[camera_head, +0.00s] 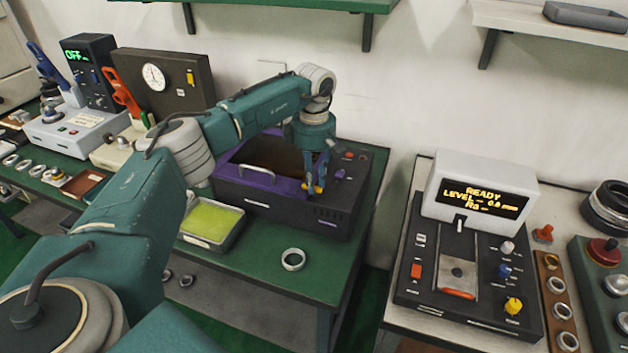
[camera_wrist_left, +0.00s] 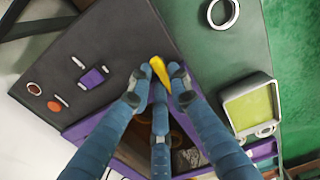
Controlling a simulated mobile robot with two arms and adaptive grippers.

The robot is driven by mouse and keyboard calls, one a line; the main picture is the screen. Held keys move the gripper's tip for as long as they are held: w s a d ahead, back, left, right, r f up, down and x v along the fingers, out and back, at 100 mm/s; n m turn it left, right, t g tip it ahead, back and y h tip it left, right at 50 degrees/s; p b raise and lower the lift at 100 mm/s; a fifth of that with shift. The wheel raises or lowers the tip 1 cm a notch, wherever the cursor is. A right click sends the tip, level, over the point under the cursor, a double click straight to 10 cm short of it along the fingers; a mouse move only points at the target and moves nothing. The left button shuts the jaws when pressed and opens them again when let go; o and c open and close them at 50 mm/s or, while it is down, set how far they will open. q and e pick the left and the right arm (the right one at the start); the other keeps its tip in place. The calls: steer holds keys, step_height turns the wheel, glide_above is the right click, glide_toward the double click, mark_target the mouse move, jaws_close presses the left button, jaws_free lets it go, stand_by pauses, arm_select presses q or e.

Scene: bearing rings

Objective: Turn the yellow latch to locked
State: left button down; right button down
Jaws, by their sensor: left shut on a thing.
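The yellow latch (camera_head: 318,189) is on the dark grey machine with purple trim (camera_head: 285,212), near its top front edge. My left gripper (camera_head: 316,180) reaches down to it from above, and its fingers partly cover it. In the left wrist view the yellow latch (camera_wrist_left: 158,68) shows between the blue fingertips of the left gripper (camera_wrist_left: 160,85), which are shut on it. The latch lies slightly tilted in that view. The machine's open chamber (camera_wrist_left: 185,140) shows behind the fingers. My right gripper is not in view.
A tray with yellow-green contents (camera_head: 236,236) stands left of the machine's front. A metal ring (camera_head: 293,259) lies on the green table (camera_head: 260,285). Red and purple controls (camera_wrist_left: 92,78) sit beside the latch. A gauge with a display (camera_head: 480,200) stands on the right-hand table.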

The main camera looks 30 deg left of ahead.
arm_select(q)
steer(key=c, duration=1.6)
jaws_free()
steer(key=shift+r, duration=0.1)
step_height(320, 180, up, 12)
steer(key=shift+w, duration=0.1)
